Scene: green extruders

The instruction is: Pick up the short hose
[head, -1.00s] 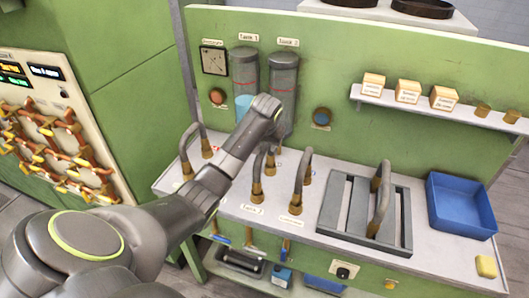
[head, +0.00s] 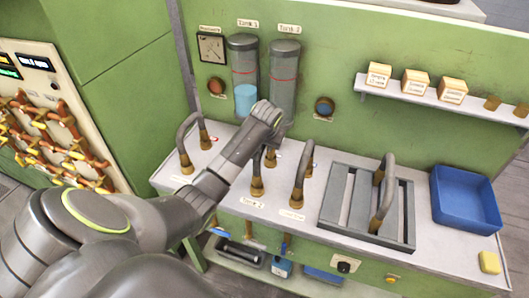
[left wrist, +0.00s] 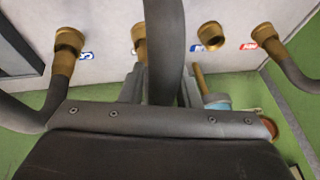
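Several grey bent hoses with brass ends stand on the worktop. I cannot tell for sure which is the short hose. The one under my left gripper (head: 277,123) shows only its lower brass ends (head: 257,187) in the head view; the wrist hides its top. In the left wrist view a grey hose (left wrist: 165,40) runs down the middle, between the fingers of my left gripper (left wrist: 166,88). The fingers flank it closely, but whether they press on it is not clear. My right gripper is not in view.
Other hoses stand close by, at left (head: 188,130) and right (head: 299,180). Another hose (head: 381,190) stands at a slatted grey rack (head: 335,200). Two tanks (head: 284,75) rise behind against the green panel. A blue tray (head: 465,200) and a yellow block (head: 489,262) are at right.

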